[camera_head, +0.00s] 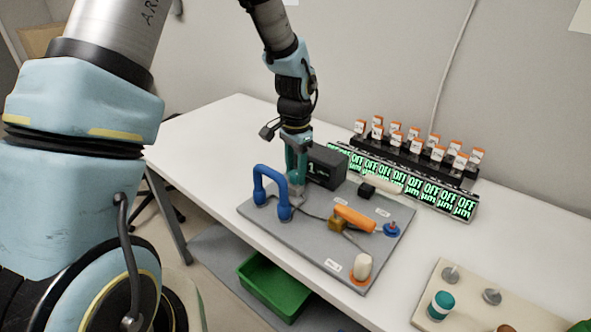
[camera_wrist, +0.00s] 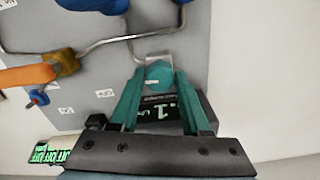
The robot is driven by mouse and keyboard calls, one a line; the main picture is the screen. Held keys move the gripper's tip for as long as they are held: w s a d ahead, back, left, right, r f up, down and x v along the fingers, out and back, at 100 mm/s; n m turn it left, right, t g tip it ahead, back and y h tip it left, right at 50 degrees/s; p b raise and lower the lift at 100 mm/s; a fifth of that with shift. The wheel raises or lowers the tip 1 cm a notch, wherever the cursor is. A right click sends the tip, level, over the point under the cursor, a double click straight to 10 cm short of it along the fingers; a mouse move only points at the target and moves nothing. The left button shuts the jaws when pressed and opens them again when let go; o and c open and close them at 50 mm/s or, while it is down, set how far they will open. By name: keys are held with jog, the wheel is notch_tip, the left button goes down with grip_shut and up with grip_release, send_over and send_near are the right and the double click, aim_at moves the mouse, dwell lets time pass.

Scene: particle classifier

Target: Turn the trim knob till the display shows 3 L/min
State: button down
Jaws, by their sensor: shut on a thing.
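The trim knob (camera_wrist: 158,73) is a round teal knob on the grey panel, seen in the wrist view between my gripper's two teal fingers. My gripper (camera_wrist: 155,82) is shut on it, with one finger on each side. In the head view my gripper (camera_head: 296,178) reaches straight down to the panel, and its fingers hide the knob. The display is a dark box (camera_head: 327,166) just right of my gripper; a "1" is legible on its face, the rest too small to read. In the wrist view the display (camera_wrist: 183,108) is partly covered by my fingers.
On the grey panel (camera_head: 257,217) stand a blue arched handle (camera_head: 259,185), an orange-handled valve (camera_head: 355,218), a blue knob (camera_head: 391,229) and a white rounded knob (camera_head: 362,265). A row of green "OFF" displays (camera_head: 437,195) and orange-capped vials (camera_head: 414,135) stands behind.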

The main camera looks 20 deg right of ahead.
aim_at(295, 173)
jog(key=shift+m, duration=0.4)
jog(key=shift+c, duration=1.8)
grip_release()
jog(key=shift+r, duration=0.1)
notch_tip(295, 173, up, 11)
jog(key=b, duration=0.2)
jog(key=shift+f, duration=0.2)
jog(key=s+a+f+n, duration=0.1)
jog(key=a+n, duration=0.6)
jog(key=a, duration=0.8)
jog(key=s+a+f+n+t, duration=0.1)
jog(key=s+a+n, duration=0.2)
jog(key=a+n, duration=0.4)
jog(key=a, duration=0.8)
jog(key=shift+s+n+t, duration=0.25)
jog(key=shift+n+t, duration=0.05)
jog(key=shift+n, duration=0.1)
